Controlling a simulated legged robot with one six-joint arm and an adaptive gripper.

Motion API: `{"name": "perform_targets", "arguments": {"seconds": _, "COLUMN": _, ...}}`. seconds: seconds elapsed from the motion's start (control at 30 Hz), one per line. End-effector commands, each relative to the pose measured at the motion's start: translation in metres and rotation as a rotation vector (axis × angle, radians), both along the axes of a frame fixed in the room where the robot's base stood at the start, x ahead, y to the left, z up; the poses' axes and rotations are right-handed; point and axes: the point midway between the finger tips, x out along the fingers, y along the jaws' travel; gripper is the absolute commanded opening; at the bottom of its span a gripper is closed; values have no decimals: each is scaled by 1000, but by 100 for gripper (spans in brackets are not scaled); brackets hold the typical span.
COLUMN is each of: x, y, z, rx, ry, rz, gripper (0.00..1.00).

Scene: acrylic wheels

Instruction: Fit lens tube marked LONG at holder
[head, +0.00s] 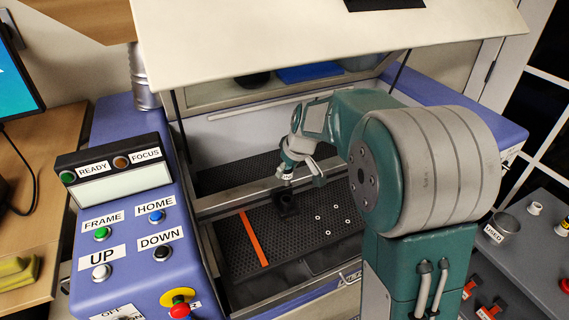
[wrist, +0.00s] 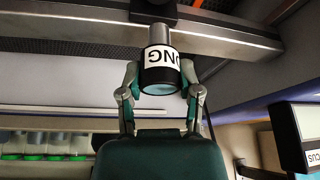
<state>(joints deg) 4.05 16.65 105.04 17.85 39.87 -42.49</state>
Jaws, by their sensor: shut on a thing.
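The lens tube (head: 287,177) is in my gripper (head: 291,171), inside the open machine. In the wrist view the tube (wrist: 158,66) has a black body, a white label with upside-down letters reading "ONG", and a silver narrower end. The two fingers of my gripper (wrist: 160,84) close on its sides. The black holder (head: 286,203) is just below the tube in the head view. In the wrist view the holder (wrist: 153,9) is at the top edge, in line with the silver end. I cannot tell whether tube and holder touch.
The machine's raised lid (head: 320,40) hangs above my arm. A metal gantry beam (wrist: 220,38) crosses by the holder. An orange strip (head: 253,239) and several small rings (head: 334,207) lie on the perforated bed. A cup marked USED (head: 503,227) stands on the right-hand cart.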

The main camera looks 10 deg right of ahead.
Motion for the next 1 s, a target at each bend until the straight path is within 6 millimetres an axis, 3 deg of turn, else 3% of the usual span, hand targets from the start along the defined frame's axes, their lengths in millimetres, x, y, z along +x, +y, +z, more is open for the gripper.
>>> {"name": "perform_targets", "arguments": {"seconds": 0.27, "x": 0, "y": 0, "z": -2, "rx": 2, "ry": 0, "rz": -1, "gripper": 0}}
{"name": "perform_targets", "arguments": {"seconds": 0.8, "x": 0, "y": 0, "z": -44, "rx": 2, "ry": 1, "rz": -2, "gripper": 0}}
{"name": "perform_targets", "arguments": {"seconds": 1.0, "x": 0, "y": 0, "z": -50, "rx": 1, "ry": -1, "rz": -2, "gripper": 0}}
